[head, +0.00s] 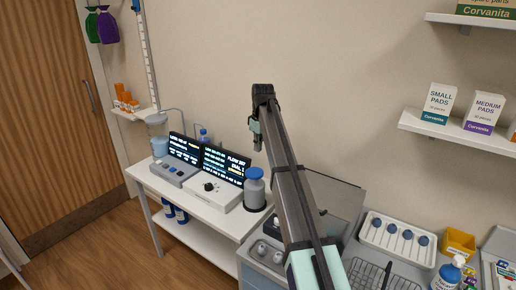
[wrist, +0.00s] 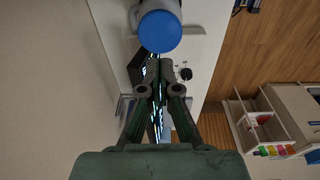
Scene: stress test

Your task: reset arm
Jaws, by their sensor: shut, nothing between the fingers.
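My gripper (head: 257,143) hangs at the end of my raised arm in the head view, in front of the beige wall and above the white table (head: 229,220). In the wrist view my gripper (wrist: 160,92) has its two dark fingers together, with nothing between them. A grey bottle with a blue cap (head: 254,190) stands on the table below it. The blue cap (wrist: 160,31) shows near the top of the wrist view, apart from the fingers.
Two white devices with dark screens (head: 222,165) stand on the table. A rack with blue-capped items (head: 397,236), a yellow bin (head: 458,243) and a pump bottle (head: 447,274) are at lower right. A wall shelf (head: 460,134) holds pad boxes. The air around my gripper looks free.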

